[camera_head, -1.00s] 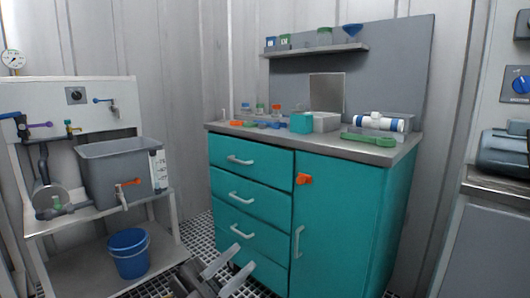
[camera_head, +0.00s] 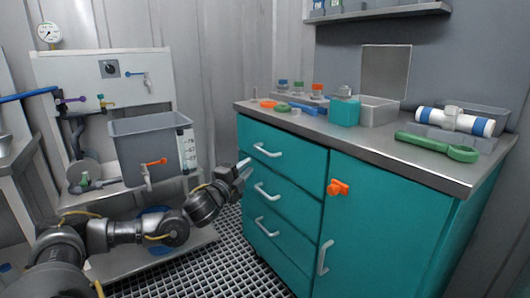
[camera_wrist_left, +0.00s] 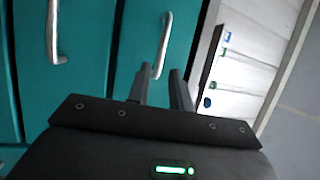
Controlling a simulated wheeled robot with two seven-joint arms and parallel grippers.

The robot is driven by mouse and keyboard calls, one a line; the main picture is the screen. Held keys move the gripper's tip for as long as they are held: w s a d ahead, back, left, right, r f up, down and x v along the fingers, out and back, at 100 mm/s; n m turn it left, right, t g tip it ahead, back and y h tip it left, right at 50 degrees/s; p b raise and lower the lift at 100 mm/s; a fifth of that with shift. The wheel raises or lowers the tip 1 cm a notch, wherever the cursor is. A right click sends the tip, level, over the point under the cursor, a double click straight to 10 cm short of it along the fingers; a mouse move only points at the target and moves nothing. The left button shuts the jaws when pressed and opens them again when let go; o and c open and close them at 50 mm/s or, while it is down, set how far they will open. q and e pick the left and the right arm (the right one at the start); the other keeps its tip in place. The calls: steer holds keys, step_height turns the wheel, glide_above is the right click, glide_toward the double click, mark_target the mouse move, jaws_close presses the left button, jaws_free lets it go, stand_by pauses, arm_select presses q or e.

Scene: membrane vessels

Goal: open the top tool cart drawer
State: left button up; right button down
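The teal tool cart (camera_head: 400,215) has a column of drawers on its left side. The top drawer (camera_head: 300,155) is flush with the front, and its silver bar handle (camera_head: 266,151) is in view. My left gripper (camera_head: 246,169) is open and empty, low and to the left of that handle, close to the drawer fronts. In the left wrist view the two dark fingers (camera_wrist_left: 159,72) are spread, and a silver handle (camera_wrist_left: 164,40) lies just beyond their tips, not touching as far as I can see. My right gripper is out of view.
A second handle (camera_head: 265,191) and a third handle (camera_head: 266,226) sit below. An orange latch (camera_head: 338,188) sticks out from the cart door. Bottles and tools stand on the grey worktop (camera_head: 375,143). Grated floor (camera_head: 215,262) lies between.

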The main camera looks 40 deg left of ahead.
mark_target(263, 152)
arm_select(q)
steer(key=w, duration=0.3)
steer(key=w+a+r, duration=0.1)
steer(key=w, duration=0.2)
steer(key=w+r+b, duration=0.1)
steer(key=w, duration=0.3)
steer(key=shift+a, duration=0.15)
jaws_close()
